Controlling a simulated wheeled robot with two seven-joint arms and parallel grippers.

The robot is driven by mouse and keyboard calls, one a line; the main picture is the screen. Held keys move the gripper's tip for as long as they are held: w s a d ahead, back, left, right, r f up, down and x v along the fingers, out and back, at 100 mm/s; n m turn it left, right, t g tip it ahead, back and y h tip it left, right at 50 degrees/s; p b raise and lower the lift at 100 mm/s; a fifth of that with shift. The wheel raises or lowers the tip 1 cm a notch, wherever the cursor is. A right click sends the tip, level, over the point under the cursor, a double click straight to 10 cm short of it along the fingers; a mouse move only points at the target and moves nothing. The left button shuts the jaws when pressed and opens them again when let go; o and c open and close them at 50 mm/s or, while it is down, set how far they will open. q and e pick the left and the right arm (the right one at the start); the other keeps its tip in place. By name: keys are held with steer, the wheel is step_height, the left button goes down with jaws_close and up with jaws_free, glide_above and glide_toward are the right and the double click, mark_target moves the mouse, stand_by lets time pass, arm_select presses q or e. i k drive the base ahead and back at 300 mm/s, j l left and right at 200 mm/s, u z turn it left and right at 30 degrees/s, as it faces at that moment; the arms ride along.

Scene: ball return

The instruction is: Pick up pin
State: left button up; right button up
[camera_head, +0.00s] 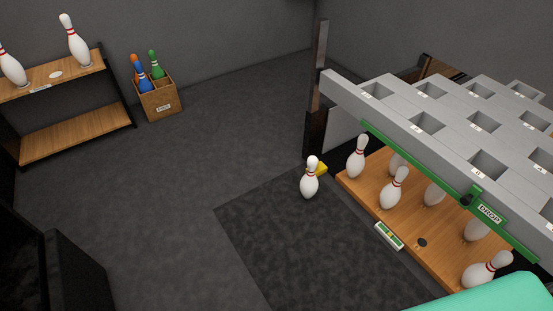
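A white bowling pin with red neck stripes (309,180) stands upright on the dark floor, just left of the wooden pin deck (357,190). Several like pins stand on the deck under the grey rack, among them one at the far left corner (356,160) and one near the front edge (392,192). A pin at the near right end (484,271) leans to the right in the picture. Some deck pins are partly hidden by the green bar. Two more pins are on the shelf at the left, one of them towards its right end (75,42). Neither gripper shows.
The grey rack (400,105) with square holes and a green DROP bar (430,172) overhangs the deck. A yellow object (321,169) touches or sits behind the floor pin. A wooden box (160,101) holds coloured pins beside the shelf (70,131). The middle floor is clear.

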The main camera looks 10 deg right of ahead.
mark_target(309, 184)
steer(key=z, duration=0.7)
steer(key=i+j, duration=0.2)
steer(key=i+z, duration=0.05)
